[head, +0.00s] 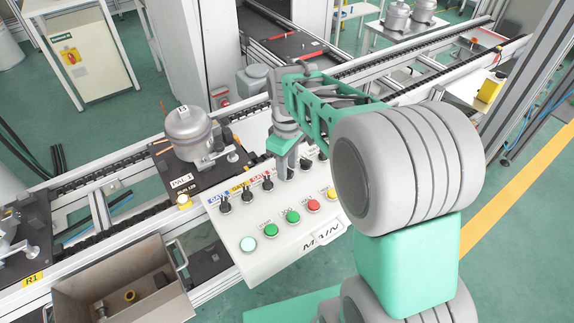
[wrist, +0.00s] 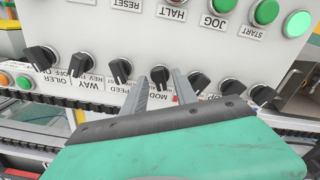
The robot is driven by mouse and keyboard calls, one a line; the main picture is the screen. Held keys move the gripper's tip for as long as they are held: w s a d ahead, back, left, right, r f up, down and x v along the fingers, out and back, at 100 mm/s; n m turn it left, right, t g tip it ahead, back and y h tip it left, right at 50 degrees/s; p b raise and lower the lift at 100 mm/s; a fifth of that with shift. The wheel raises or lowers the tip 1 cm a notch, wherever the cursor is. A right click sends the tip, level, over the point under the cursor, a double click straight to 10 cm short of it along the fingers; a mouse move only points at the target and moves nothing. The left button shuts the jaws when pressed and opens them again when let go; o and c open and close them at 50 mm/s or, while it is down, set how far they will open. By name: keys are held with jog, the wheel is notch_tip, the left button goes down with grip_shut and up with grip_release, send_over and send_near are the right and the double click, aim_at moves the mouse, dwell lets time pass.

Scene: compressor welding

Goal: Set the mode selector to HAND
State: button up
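The white control panel (head: 270,258) carries a row of black selector knobs and shows upside down in the wrist view (wrist: 130,35). The mode selector (wrist: 160,78) is a black knob with a label starting "MOD", partly hidden by my gripper; its setting cannot be read. My gripper (wrist: 160,82) is open, with one grey finger on each side of this knob in the picture. I cannot tell whether the fingers touch it. In the head view my gripper (head: 290,168) points down over the knob row and hides the knob beneath.
The SPEED knob (wrist: 121,70) and another black knob (wrist: 200,83) stand close on either side. Green, red and yellow push buttons, including the red HALT button (head: 314,206), line the panel's near side. A grey compressor (head: 187,132) stands left of the panel.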

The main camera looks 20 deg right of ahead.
notch_tip(320, 180, up, 8)
jog(key=shift+f+b, duration=0.1)
jog(key=shift+b, duration=0.4)
dwell(0.5)
jog(key=s+f+m+t, duration=0.1)
jog(key=s+m, duration=0.1)
jog(key=s, duration=0.2)
jog(key=s+m+t, duration=0.1)
jog(key=s+m, duration=0.2)
jog(key=s, duration=0.1)
jog(key=s+f+m+t, duration=0.1)
jog(key=s+m, duration=0.1)
jog(key=s, duration=0.2)
jog(key=shift+s+f+t, duration=0.3)
jog(key=shift+s+f, duration=0.05)
jog(key=shift+s, duration=0.05)
jog(key=shift+w, duration=0.1)
